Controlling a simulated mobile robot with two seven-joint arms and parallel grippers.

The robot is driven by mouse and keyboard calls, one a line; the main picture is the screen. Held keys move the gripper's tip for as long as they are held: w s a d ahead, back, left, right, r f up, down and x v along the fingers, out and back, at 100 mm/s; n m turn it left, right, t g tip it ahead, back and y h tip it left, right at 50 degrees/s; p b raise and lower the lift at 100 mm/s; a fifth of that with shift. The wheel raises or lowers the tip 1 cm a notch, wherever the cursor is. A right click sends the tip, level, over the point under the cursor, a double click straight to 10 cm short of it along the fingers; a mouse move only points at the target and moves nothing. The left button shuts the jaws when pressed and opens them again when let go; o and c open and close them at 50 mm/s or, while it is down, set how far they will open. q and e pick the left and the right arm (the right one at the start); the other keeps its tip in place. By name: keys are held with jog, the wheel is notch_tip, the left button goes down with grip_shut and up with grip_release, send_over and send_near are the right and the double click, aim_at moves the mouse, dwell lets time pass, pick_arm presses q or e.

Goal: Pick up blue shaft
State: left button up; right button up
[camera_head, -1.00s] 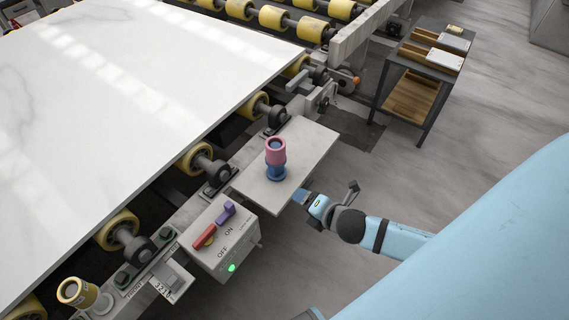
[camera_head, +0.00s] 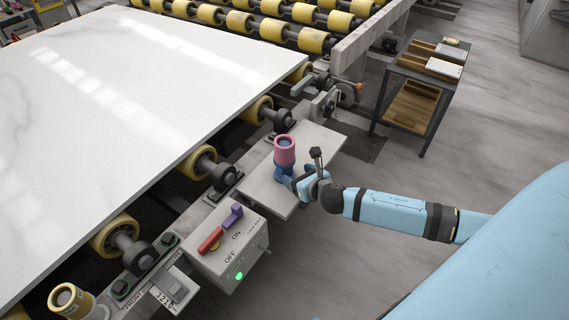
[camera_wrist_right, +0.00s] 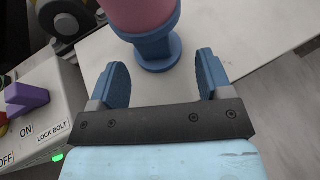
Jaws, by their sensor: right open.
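The blue shaft (camera_head: 283,172) stands upright on a small grey plate, with a pink sleeve (camera_head: 285,149) around its upper part. In the right wrist view the blue shaft (camera_wrist_right: 155,50) shows a stem and a round base, below the pink sleeve (camera_wrist_right: 139,14). My right gripper (camera_head: 293,183) is low over the plate, right beside the shaft. In the right wrist view the right gripper (camera_wrist_right: 158,78) is open, its two blue fingers pointing toward the shaft, with the base just beyond the gap between the fingertips. My left gripper is not in view.
The grey plate (camera_head: 262,190) juts out beside the roller conveyor, which carries a large white slab (camera_head: 130,90). A control box (camera_head: 228,262) with red and purple levers stands at the near left. A shelf cart (camera_head: 415,95) stands at the back right.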

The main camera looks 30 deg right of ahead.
aim_at(288, 171)
jog(key=x, duration=0.5)
jog(key=shift+w+a+r+b, duration=0.15)
jog(key=shift+a+b, duration=0.2)
jog(key=shift+a, duration=0.05)
jog(key=shift+c, duration=0.2)
jog(key=c, duration=1.2)
jog(key=shift+o, duration=0.2)
